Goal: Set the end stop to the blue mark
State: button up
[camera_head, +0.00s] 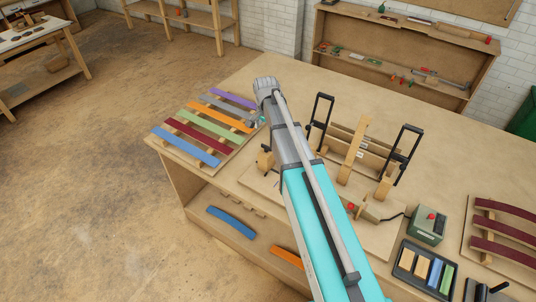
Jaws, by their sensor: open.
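The bending jig (352,150) stands on a board on the workbench, with an upright curved wooden piece and two black-handled clamps (321,118) and (405,150). A small wooden block with a dark top (265,158) sits at the jig's left end, beside my arm; I cannot tell whether it is the end stop. I cannot make out a blue mark on the jig. My arm crosses in front of the jig and hides part of its left side. My gripper's fingers do not show clearly; the arm's far end is near the slat rack.
Coloured slats lie on a rack (160,133) at the bench's left. A green-grey box with a red button (428,225), a tray of coloured pieces (401,267) and dark red curved strips (497,253) are at right. The bench's back right is clear.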

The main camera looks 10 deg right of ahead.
aim_at(266, 148)
jog(key=shift+f+b, duration=5.9)
jog(key=shift+f, duration=0.3)
jog(key=shift+c, duration=0.3)
